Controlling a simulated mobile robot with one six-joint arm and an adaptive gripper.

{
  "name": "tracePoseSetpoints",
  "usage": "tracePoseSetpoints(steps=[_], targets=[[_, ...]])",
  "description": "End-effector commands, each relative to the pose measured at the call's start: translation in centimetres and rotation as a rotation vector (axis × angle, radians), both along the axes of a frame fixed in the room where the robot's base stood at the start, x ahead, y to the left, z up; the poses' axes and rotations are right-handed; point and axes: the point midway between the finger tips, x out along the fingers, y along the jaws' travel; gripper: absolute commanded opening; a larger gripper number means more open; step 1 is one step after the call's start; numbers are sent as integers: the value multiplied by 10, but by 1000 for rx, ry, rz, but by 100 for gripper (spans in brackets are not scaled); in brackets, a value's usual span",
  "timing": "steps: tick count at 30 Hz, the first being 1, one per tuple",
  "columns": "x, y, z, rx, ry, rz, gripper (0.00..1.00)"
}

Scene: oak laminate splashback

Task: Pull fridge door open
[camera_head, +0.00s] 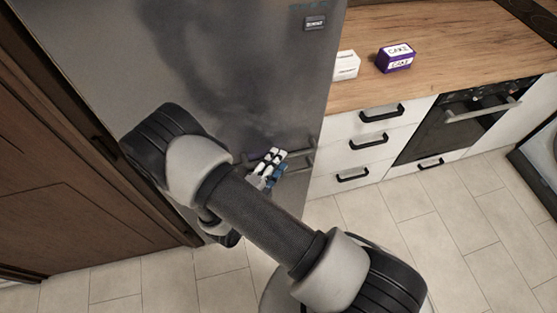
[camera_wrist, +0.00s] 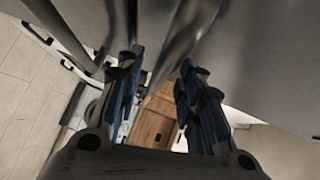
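The fridge door (camera_head: 225,55) is a tall grey metal panel on the left of the head view, and I see no gap at its edge. Its horizontal bar handle (camera_head: 303,148) is low on the door near the right edge. My gripper (camera_head: 275,156) is at the handle, with white and blue fingers overlapping it. In the wrist view my gripper (camera_wrist: 158,63) has its two fingers apart. A grey metal bar, seemingly the handle (camera_wrist: 185,30), runs between and beyond the fingertips. I cannot tell whether they touch it. My arm hides part of the lower door.
A wooden counter (camera_head: 450,35) right of the fridge holds a white box (camera_head: 346,66) and a purple cake box (camera_head: 396,58). White drawers (camera_head: 340,136) and an oven (camera_head: 450,125) stand below. A brown cabinet (camera_head: 60,190) is at left. The tiled floor (camera_head: 430,215) is clear.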

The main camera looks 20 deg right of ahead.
Motion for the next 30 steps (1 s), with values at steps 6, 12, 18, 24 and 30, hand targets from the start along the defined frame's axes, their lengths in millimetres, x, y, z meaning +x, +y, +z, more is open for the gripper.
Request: tracePoseSetpoints(steps=[6,12,18,24,30], targets=[[12,-12,-2,1,-1,0,35],[13,-13,-2,0,-1,1,35],[12,-12,-2,0,0,0,27],[12,-12,-2,0,0,0,13],[12,-12,-2,0,0,0,0]])
